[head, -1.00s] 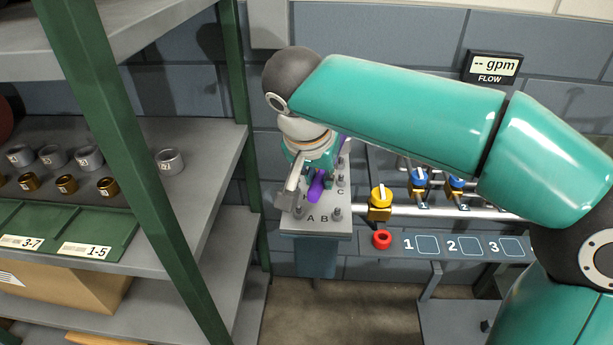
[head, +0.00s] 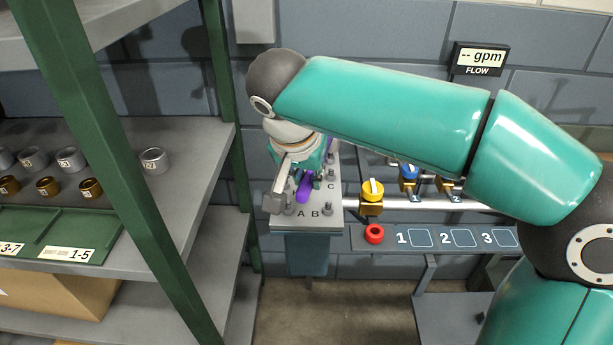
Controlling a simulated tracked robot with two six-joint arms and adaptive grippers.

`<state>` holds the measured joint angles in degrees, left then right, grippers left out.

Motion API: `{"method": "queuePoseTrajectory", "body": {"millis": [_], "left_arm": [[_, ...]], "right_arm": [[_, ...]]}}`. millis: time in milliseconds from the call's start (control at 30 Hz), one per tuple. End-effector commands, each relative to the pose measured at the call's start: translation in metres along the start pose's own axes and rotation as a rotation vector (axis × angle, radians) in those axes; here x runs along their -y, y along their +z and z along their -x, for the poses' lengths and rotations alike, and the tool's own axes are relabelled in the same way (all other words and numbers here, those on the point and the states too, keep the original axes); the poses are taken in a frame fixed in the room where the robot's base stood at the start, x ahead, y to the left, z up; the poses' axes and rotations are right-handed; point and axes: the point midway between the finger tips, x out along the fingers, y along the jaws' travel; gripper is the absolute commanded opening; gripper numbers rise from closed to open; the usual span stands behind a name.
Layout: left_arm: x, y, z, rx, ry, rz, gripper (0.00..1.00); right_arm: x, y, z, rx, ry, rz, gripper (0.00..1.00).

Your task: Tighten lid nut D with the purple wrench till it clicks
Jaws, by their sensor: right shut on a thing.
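The casing lid (head: 318,222) is a grey plate with letters A, B and C readable. Bolts or nuts stand on it, one by B (head: 328,209) and one near C (head: 331,174). No letter D is readable; my right gripper and wrist cover that part of the lid. The purple wrench (head: 304,189) shows in pieces beside and behind my right gripper (head: 284,190). This gripper is over the lid's left side and is shut on the wrench. I cannot see whether the wrench's head sits on a nut. My left gripper is out of view.
A green-posted shelf (head: 150,255) with grey and brass rings stands close on the left. A flow display (head: 480,59) hangs above.

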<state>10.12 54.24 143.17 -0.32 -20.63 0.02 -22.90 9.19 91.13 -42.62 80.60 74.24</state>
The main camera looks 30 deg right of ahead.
Motion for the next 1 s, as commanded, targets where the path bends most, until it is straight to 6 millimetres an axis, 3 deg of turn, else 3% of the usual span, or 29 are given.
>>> {"method": "queuePoseTrajectory", "body": {"millis": [1000], "left_arm": [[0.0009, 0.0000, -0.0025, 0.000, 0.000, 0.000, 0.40]], "right_arm": [[0.0011, 0.0049, 0.0036, -0.005, -0.003, 0.001, 0.00]]}}
